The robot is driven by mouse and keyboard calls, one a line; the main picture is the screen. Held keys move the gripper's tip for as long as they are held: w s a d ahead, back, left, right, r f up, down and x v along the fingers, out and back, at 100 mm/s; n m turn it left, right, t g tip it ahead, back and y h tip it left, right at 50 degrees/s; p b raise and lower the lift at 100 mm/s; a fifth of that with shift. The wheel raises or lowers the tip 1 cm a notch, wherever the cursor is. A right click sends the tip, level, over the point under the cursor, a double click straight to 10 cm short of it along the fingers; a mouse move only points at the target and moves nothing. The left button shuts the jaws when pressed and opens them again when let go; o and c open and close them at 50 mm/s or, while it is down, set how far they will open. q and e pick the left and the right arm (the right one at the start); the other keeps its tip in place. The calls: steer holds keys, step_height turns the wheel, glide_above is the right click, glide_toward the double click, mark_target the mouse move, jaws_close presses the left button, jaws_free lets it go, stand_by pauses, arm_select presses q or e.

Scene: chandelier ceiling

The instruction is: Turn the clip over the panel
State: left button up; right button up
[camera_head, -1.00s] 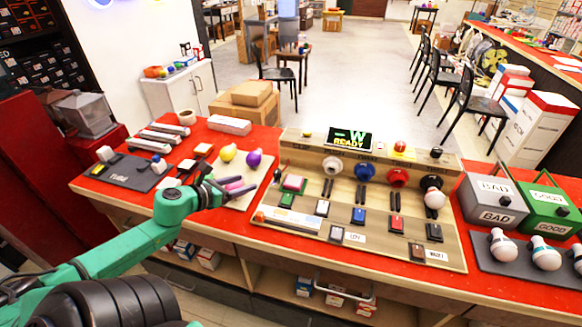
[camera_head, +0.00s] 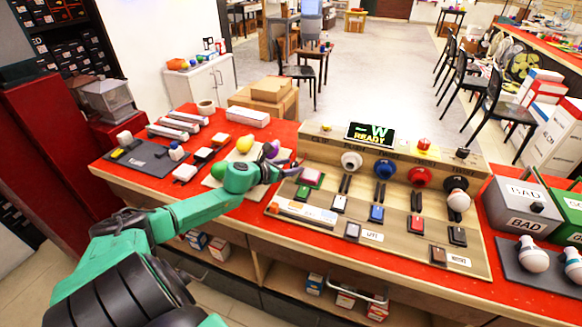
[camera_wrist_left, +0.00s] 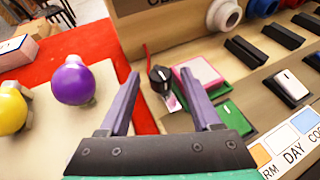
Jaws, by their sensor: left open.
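My left gripper (camera_head: 284,172) is open at the left edge of the sloped wooden panel (camera_head: 320,243). In the left wrist view its two purple fingers (camera_wrist_left: 158,76) point at a small black knob-like piece with a white mark (camera_wrist_left: 160,82), which shows between the fingertips with a thin red strip behind it. This piece may be the clip; I cannot tell for sure. Just right of it lies a pink pad (camera_wrist_left: 197,75) on a green block, partly behind the right finger. I see no contact between fingers and piece. My right gripper is not in view.
A yellow bulb (camera_head: 245,144) and a purple bulb (camera_wrist_left: 73,81) stand on a pale board left of the gripper. Coloured sockets and switches, such as a blue socket (camera_head: 384,169), fill the panel. A BAD box (camera_head: 522,205) stands at right.

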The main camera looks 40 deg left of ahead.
arm_select(q)
steer(key=shift+w, duration=0.2)
steer(key=shift+s, duration=0.1)
jaws_close()
